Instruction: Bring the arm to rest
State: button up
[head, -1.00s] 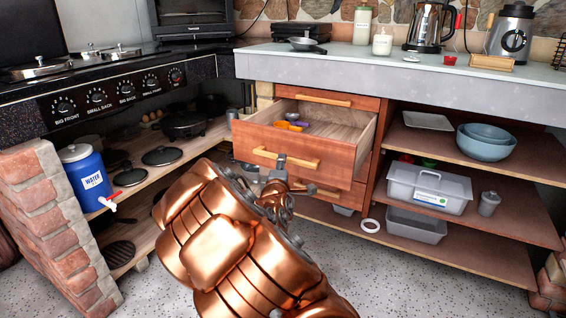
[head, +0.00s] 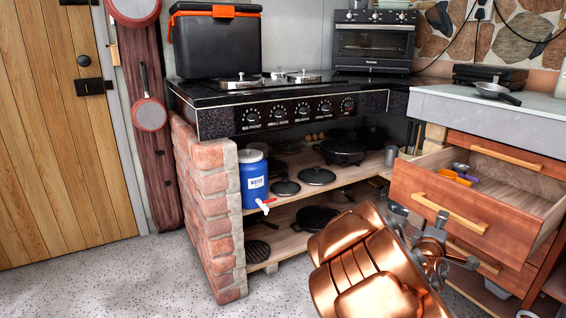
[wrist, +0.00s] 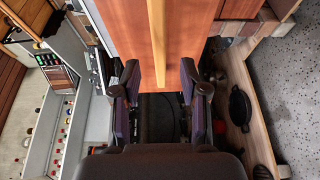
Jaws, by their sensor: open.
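The handle (head: 450,214) also shows in the head view, close to the gripper. I cannot tell whether any finger touches it. Measuring spoons (head: 455,176) lie inside the drawer.
A brick plinth (head: 208,205) carries the stove (head: 280,108). A blue water container (head: 254,180) and several pans stand on the shelves. A counter (head: 500,120) runs above the drawer. Speckled floor (head: 120,280) is free at the left, before a wooden door (head: 55,130).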

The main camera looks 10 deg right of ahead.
jog(key=s+a+r+m+g+y+p, duration=0.5)
jog(key=a+r+p, duration=0.3)
jog(key=a+p, duration=0.45)
jog(key=s+a+r+m+g+y+p, duration=0.2)
jog(key=s+a+r+y+p, duration=0.3)
jog(key=s+a+r+p, duration=0.5)
jog(key=s+a+r+g+y+p, duration=0.1)
jog(key=s+a+r+g+p, duration=0.2)
jog(key=s+a+r+p, duration=0.3)
jog(key=s+a+r+m+g+y+p, duration=0.1)
jog(key=s+a+r+g+y+p, duration=0.1)
jog(key=s+a+r+p, duration=0.5)
jog(key=s+r+g+p, duration=0.1)
jog(key=s+r+p, duration=0.5)
jog(key=s+p, duration=0.1)
jog(key=shift+g+y, duration=0.3)
